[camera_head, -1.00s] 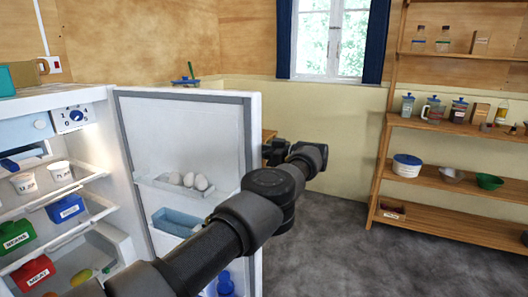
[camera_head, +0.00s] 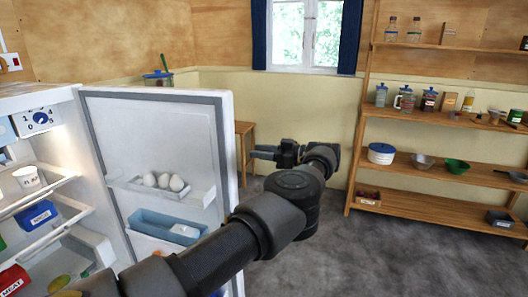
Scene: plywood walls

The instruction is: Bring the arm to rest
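My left arm (camera_head: 255,222) comes in from the bottom left and reaches across the front of the open fridge door. My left gripper (camera_head: 262,152) is at its far end, pointing left, just right of the door's edge in the picture. Nothing shows between its small dark fingers. They are too small and edge-on to tell whether they are apart or closed. My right gripper is out of view.
The fridge door (camera_head: 160,130) stands open, holding eggs (camera_head: 164,181) and a blue tray (camera_head: 165,227). A small wooden table (camera_head: 244,128) is behind the gripper. A wooden shelf unit (camera_head: 420,180) with jars and bowls stands right. The grey floor (camera_head: 400,255) between is clear.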

